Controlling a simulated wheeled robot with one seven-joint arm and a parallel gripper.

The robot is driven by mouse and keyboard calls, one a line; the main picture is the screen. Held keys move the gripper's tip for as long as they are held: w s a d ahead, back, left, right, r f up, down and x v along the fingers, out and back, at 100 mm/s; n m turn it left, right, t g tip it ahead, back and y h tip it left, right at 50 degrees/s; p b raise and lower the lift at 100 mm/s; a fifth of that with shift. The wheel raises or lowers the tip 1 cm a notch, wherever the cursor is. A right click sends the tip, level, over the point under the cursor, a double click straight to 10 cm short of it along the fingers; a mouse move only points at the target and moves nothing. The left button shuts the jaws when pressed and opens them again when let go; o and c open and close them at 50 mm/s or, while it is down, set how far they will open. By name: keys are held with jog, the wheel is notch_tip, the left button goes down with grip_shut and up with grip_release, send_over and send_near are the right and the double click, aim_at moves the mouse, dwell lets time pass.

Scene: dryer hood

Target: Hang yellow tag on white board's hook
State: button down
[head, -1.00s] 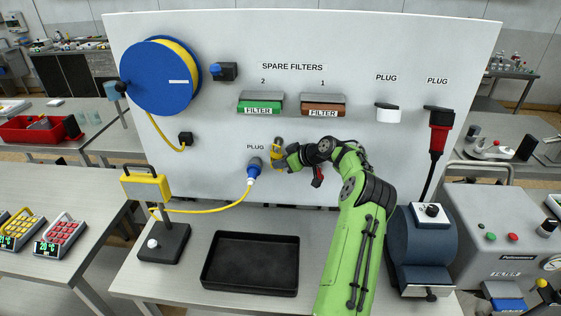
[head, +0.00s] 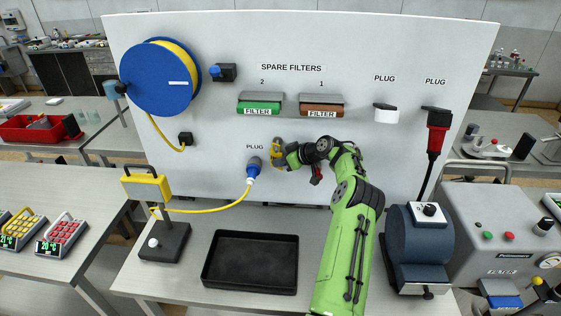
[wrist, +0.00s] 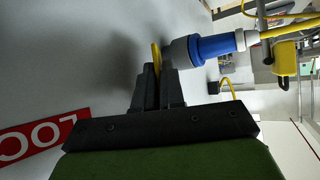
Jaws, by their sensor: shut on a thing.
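The yellow tag (head: 277,160) is at my gripper's tip, close to the white board (head: 330,60), just right of the blue plug. My gripper (head: 284,160) is shut on it. In the wrist view the tag (wrist: 156,58) shows as a thin yellow edge between the fingers (wrist: 158,85). It stands near the board's surface, beside the grey collar of the plug. The hook is not clearly visible; the tag and gripper may hide it. I cannot tell whether the tag touches a hook.
The blue plug (head: 253,170) with its yellow cable sits very close left of the gripper. A red label (wrist: 38,138) is on the board in the wrist view. A black tray (head: 250,262) lies empty on the table below. A blue motor-like unit (head: 425,240) stands at right.

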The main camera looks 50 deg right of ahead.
jog(key=c, duration=1.1)
grip_release()
jog(key=shift+c, duration=0.2)
jog(key=b+v, duration=0.2)
jog(key=v, duration=1.3)
jog(key=shift+s+r, duration=0.2)
jog(key=shift+s, duration=0.15)
